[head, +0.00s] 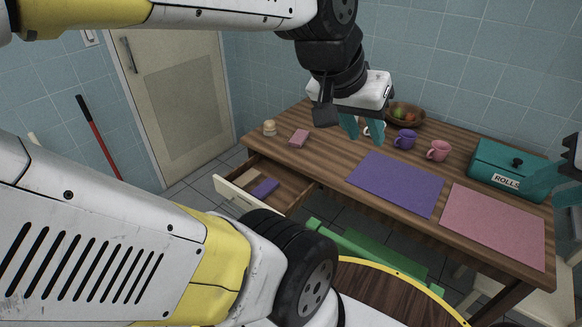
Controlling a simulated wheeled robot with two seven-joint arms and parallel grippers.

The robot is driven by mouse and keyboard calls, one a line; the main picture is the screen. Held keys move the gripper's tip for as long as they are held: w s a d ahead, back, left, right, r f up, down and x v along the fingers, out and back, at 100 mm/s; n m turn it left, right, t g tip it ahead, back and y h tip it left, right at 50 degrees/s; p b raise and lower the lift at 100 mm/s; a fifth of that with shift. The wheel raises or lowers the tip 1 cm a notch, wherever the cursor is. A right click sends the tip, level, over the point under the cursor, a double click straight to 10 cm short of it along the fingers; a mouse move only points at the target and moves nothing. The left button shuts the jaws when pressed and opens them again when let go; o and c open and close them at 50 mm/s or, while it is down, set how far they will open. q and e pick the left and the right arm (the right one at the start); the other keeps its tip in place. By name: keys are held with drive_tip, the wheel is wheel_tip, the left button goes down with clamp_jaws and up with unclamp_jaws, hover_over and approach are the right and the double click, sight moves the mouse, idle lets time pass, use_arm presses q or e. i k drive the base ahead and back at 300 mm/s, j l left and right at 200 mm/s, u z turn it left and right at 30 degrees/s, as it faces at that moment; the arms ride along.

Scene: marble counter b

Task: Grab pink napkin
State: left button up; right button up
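The pink napkin (298,137), small and folded, lies flat on the wooden table near its left end. My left gripper (364,132) hangs over the table to the right of the napkin, clear of it. Its teal fingers are apart and hold nothing that I can see. My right gripper (551,186) is at the right edge of the view near the teal box. It is partly cut off, so its finger gap does not show.
An open drawer (237,205) holds a purple napkin (265,188). A pale stacked object (269,128) stands left of the pink napkin. Purple (396,184) and pink (493,226) mats, two mugs, a fruit bowl (406,114) and a teal ROLLS box (490,165) occupy the table's right part.

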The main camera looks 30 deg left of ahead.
sight(299, 137)
drive_tip(key=u, duration=1.75)
drive_tip(key=i+j+z, duration=0.15)
drive_tip(key=j, duration=0.5)
drive_tip(key=j+z, duration=0.15)
drive_tip(key=j, duration=0.5)
drive_tip(key=i+j+z, duration=0.15)
drive_tip(key=j, duration=0.2)
drive_tip(key=i+j+z, duration=0.3)
drive_tip(key=j, duration=0.4)
drive_tip(key=i+z, duration=0.15)
drive_tip(key=i, duration=0.3)
drive_tip(key=i+j+z, duration=0.15)
drive_tip(key=i, duration=0.3)
